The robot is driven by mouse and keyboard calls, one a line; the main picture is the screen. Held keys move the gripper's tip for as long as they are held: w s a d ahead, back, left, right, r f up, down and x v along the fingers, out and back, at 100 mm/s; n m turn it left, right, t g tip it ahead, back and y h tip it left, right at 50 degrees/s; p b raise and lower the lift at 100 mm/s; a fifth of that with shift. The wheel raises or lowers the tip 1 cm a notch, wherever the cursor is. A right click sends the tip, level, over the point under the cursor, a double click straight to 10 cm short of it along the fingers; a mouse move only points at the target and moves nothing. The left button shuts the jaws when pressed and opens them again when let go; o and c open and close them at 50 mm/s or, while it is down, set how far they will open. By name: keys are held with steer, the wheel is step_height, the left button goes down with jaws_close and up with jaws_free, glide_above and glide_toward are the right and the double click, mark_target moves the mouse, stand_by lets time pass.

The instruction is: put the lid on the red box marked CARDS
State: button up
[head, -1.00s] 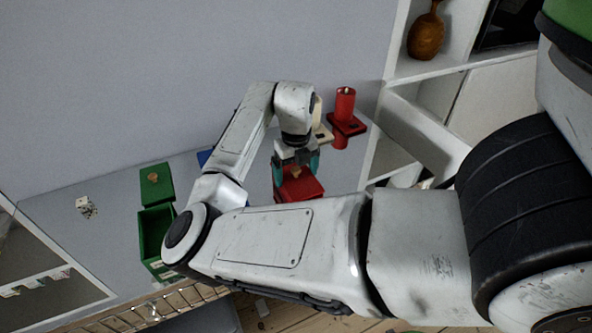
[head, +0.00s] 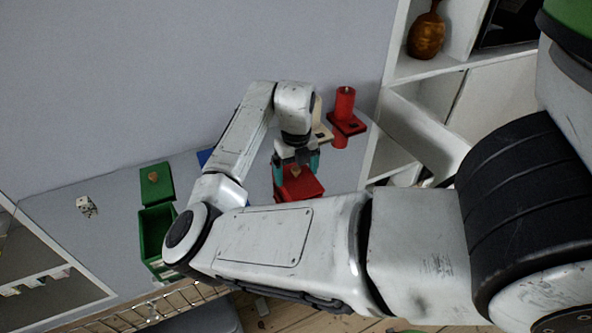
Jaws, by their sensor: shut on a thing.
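My gripper (head: 296,166) points down over the grey table and is shut on the knob of a red lid (head: 303,187). The red lid is at or just above the spot of the red box. I cannot tell lid from box walls here, or whether the two touch. No CARDS marking shows. My forearm hides the lower part of this spot.
A green box (head: 152,232) stands open at left, its green lid (head: 157,183) behind it. A blue thing (head: 204,158) is partly behind my arm. A red candle (head: 344,102) on a red holder (head: 347,124) stands at right. A die (head: 83,203) lies far left.

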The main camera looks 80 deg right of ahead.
steer(key=shift+f, duration=0.35)
stand_by(0.5)
steer(key=o, duration=0.7)
steer(key=shift+r, duration=0.15)
steer(key=shift+r+p, duration=2.45)
steer(key=shift+r, duration=0.9)
